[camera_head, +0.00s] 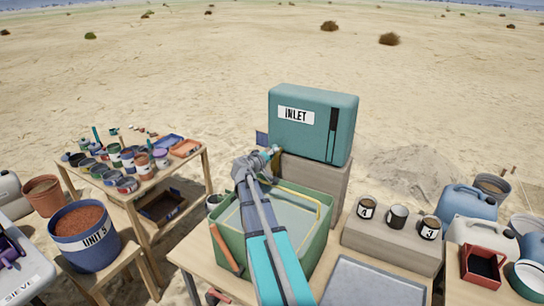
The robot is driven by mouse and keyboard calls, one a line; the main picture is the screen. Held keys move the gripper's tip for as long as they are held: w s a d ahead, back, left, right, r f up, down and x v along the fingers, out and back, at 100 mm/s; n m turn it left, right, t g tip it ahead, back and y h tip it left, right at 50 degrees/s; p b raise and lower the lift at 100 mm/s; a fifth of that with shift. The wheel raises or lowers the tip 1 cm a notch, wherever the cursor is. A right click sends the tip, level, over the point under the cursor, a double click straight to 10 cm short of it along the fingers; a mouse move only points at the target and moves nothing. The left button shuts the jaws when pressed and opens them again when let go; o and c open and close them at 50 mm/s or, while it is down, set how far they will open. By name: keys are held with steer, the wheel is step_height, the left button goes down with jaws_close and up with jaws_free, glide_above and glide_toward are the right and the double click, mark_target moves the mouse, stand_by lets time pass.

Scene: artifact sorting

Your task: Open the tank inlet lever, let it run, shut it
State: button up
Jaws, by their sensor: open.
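The teal tank (345,120) stands on a grey block (322,182) and bears a white label reading INLET. A dark vertical strip runs down the right of its front face. My gripper (275,153) is at the lower left corner of the tank, seen small and from behind my arm. It is open. A small yellowish part shows at its tip, but I cannot tell whether this is the lever. The lever itself is not clearly visible, and I cannot tell whether the gripper touches it. A green basin (318,248) holding pale liquid stands below my arm, in front of the block.
Three numbered or plain cups, including a dark cup (397,215), stand on a grey block at right. A wooden table (203,168) with paint pots is at left, near a blue UNIT 5 bucket (92,254). Jugs and a red box (481,267) crowd the right.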

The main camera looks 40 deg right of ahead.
jaws_close()
steer(key=shift+d, duration=0.15)
steer(key=shift+s, duration=0.15)
